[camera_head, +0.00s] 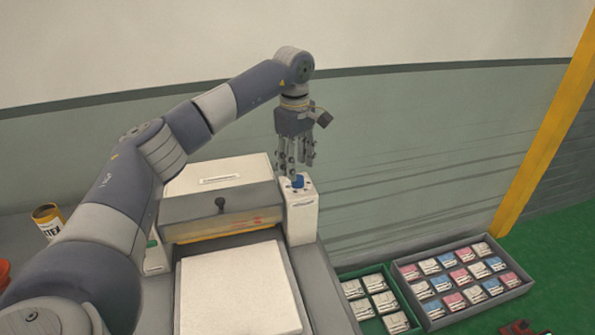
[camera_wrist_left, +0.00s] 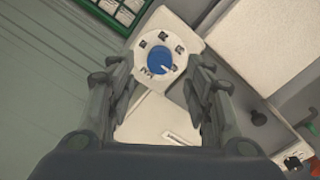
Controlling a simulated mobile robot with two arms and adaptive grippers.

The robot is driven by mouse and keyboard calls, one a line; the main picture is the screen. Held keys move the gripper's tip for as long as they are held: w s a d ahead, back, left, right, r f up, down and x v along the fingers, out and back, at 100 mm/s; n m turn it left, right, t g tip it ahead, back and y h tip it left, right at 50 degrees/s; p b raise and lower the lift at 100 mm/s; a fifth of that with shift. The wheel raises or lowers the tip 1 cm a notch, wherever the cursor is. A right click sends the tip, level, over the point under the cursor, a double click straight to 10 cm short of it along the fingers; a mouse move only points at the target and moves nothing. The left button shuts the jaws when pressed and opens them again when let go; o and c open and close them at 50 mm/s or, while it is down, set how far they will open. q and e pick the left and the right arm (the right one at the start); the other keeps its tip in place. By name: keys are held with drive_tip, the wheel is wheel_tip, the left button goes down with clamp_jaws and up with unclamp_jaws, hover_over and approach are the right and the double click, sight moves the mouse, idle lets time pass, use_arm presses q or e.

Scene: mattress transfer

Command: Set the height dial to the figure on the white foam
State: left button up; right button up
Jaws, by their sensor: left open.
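The height dial (camera_head: 298,182) is a small blue knob on top of a white post at the machine's right side. In the left wrist view the blue dial (camera_wrist_left: 158,60) sits on a pale round plate with several dark marks, too small to read. A white pointer line on it runs toward the lower right there. My left gripper (camera_head: 297,165) points down just above the dial, fingers apart on either side of it in the wrist view (camera_wrist_left: 155,72); contact cannot be told. The white foam (camera_head: 238,290) lies flat in front of the machine; I see no readable figure on it. My right gripper is out of view.
A grey machine bridge (camera_head: 221,208) with a black knob spans behind the foam. A white labelled block (camera_head: 225,173) is behind it. A green tray (camera_head: 391,276) and a grey tray (camera_head: 462,313) of small packs stand at the right. A yellow can (camera_head: 47,220) stands left.

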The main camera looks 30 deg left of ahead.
sight(298, 177)
use_arm(q)
drive_tip(key=shift+w+f+p, duration=0.1)
drive_tip(key=shift+f+p, duration=0.25)
drive_tip(key=shift+f, duration=1.7)
drive_tip(key=c, duration=1.1)
